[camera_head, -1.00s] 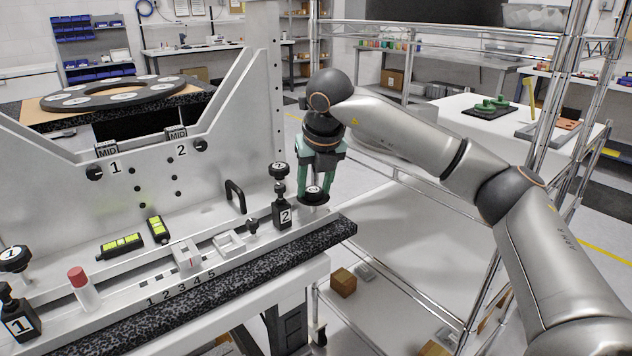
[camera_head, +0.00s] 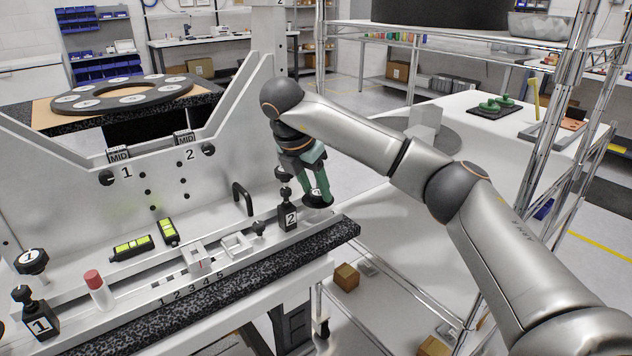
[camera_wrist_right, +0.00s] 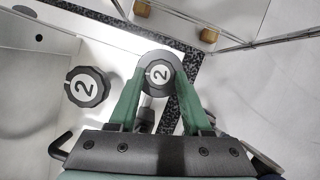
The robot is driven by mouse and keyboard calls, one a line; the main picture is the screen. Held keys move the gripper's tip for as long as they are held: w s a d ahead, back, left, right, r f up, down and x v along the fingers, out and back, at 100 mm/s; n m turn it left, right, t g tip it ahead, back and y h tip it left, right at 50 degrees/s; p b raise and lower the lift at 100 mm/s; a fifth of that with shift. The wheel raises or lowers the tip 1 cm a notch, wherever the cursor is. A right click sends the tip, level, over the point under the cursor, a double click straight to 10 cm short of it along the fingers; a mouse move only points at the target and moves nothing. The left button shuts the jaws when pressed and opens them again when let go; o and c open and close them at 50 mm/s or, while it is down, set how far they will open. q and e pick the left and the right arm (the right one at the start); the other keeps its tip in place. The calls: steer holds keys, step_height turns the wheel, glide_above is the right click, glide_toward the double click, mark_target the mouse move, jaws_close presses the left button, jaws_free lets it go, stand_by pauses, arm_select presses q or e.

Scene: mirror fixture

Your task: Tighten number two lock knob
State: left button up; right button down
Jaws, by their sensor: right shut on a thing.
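A black block labelled 2 (camera_head: 288,217) is close by. My left gripper is out of view.
Green-yellow levels (camera_head: 132,247), a red-capped cylinder (camera_head: 98,290) and a knob labelled 1 (camera_head: 31,261) lie further left. A metal rack post (camera_head: 560,120) stands at right.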

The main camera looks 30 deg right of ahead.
steer(key=shift+w+r+m, duration=0.1)
steer(key=shift+r+m, duration=0.05)
steer(key=shift+m, duration=0.45)
steer(key=shift+m+g+p, duration=0.4)
steer(key=shift+m+p, duration=0.1)
steer(key=shift+m, duration=0.1)
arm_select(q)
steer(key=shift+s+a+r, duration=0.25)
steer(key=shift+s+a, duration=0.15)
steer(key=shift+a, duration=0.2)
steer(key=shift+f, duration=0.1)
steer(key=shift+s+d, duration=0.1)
arm_select(e)
steer(key=shift+c, duration=1.7)
jaws_free()
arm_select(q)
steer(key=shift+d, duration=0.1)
